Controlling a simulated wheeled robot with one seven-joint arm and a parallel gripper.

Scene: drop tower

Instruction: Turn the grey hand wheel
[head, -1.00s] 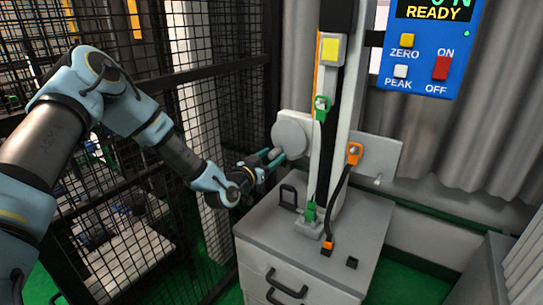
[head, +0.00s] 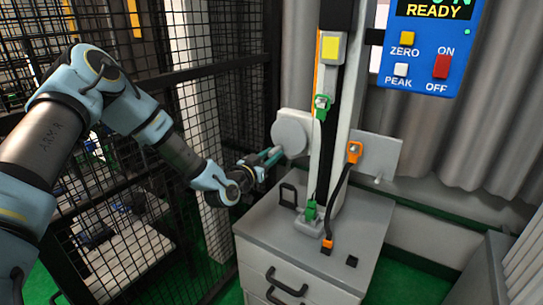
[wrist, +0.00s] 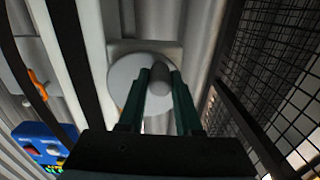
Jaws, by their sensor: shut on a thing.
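The grey hand wheel (head: 288,131) is a round disc on the left side of the upright column in the head view. It also shows in the wrist view (wrist: 124,79) as a pale disc with a rounded grey handle (wrist: 160,80) standing out towards me. My gripper (head: 276,154) reaches the wheel's lower left edge. In the wrist view its green fingers (wrist: 160,88) lie on either side of the handle and are shut on it. The fingers hide part of the disc.
The column stands on a grey cabinet (head: 262,236) with black handles. A black mesh fence (head: 235,105) runs close behind my arm. A blue control panel (head: 426,75) reading READY hangs at the upper right. An orange clamp (head: 354,151) with a black cable is right of the column.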

